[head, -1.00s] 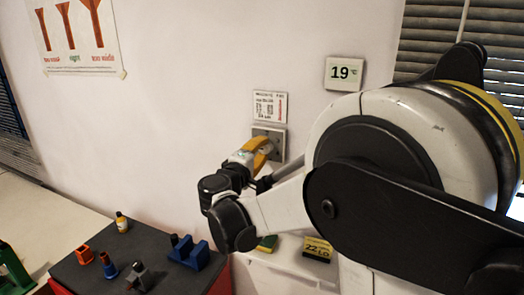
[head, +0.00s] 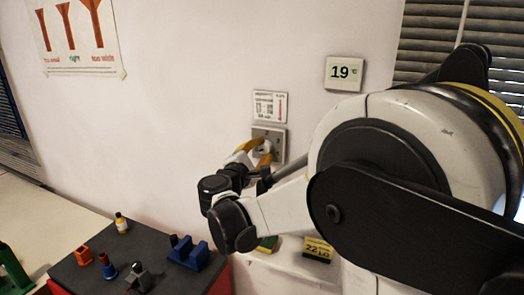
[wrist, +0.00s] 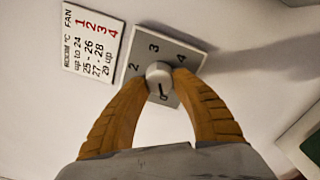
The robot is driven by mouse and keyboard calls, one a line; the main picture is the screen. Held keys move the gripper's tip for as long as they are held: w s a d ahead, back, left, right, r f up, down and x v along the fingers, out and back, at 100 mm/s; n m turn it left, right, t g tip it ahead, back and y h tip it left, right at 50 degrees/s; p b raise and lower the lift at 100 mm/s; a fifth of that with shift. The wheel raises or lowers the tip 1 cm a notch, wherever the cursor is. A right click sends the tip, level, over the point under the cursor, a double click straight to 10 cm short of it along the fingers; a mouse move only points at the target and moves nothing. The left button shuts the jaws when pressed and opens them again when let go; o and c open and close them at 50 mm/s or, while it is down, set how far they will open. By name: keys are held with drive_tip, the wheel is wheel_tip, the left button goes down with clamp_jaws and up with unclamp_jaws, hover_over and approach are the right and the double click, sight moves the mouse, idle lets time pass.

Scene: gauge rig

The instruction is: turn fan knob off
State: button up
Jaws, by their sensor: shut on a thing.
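The fan knob (wrist: 158,72) is a small pale round knob on a grey square plate (wrist: 178,55) marked 2, 3, 4 and 0. Its dark pointer line points at the 0 in the wrist view. My gripper (wrist: 161,80) has its orange fingertips on either side of the knob, shut on it. In the head view, my gripper (head: 262,155) is at the grey wall plate (head: 279,140), and its fingers partly hide the knob.
A fan chart (wrist: 92,45) hangs beside the plate. A thermostat (head: 344,73) reading 19 °C is higher on the wall. Below left, a dark table (head: 95,262) bears several small items. A yellow-black box (head: 318,248) and a sponge (head: 267,243) lie on a white ledge.

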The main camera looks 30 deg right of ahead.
idle(0.3)
drive_tip(key=o, duration=1.2)
drive_tip(key=v, duration=1.2)
drive_tip(key=shift+d, duration=0.1)
